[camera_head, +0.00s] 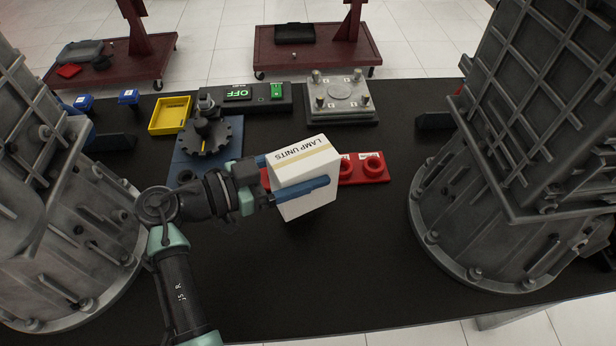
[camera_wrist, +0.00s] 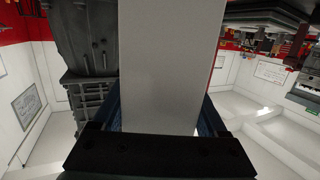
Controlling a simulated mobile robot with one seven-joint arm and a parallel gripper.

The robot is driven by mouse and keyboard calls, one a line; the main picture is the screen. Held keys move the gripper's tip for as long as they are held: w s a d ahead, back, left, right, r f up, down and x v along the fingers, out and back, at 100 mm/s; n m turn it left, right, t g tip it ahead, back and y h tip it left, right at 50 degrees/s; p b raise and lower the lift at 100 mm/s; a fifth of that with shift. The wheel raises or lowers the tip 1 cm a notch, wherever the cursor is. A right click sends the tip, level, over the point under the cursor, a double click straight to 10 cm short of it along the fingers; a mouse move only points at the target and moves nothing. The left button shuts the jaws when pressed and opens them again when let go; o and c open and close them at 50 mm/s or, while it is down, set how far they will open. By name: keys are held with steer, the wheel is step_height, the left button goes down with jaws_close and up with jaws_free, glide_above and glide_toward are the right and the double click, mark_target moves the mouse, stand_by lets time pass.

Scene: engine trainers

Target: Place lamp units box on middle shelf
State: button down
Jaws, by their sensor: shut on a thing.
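The lamp units box (camera_head: 305,170) is white with a tan stripe and the words "LAMP UNITS" on top. My gripper (camera_head: 294,178) is shut on it, with one blue finger on each side. The box is held over the black table, slightly tilted in the head view; I cannot tell its exact height. In the wrist view the box (camera_wrist: 170,65) fills the middle as a plain pale face between the blue fingers (camera_wrist: 168,115). No middle shelf can be made out in either view.
Large grey metal housings stand at left (camera_head: 60,200) and right (camera_head: 540,130). Behind the box are a red holder with rings (camera_head: 378,180), a grey plate fixture (camera_head: 343,98), a toothed wheel (camera_head: 208,136) and a yellow tray (camera_head: 170,115). The front middle of the black table (camera_head: 330,270) is clear.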

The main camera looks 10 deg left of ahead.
steer(key=shift+f, duration=1.8)
steer(key=shift+f+b, duration=0.15)
steer(key=shift+b, duration=0.2)
jaws_free()
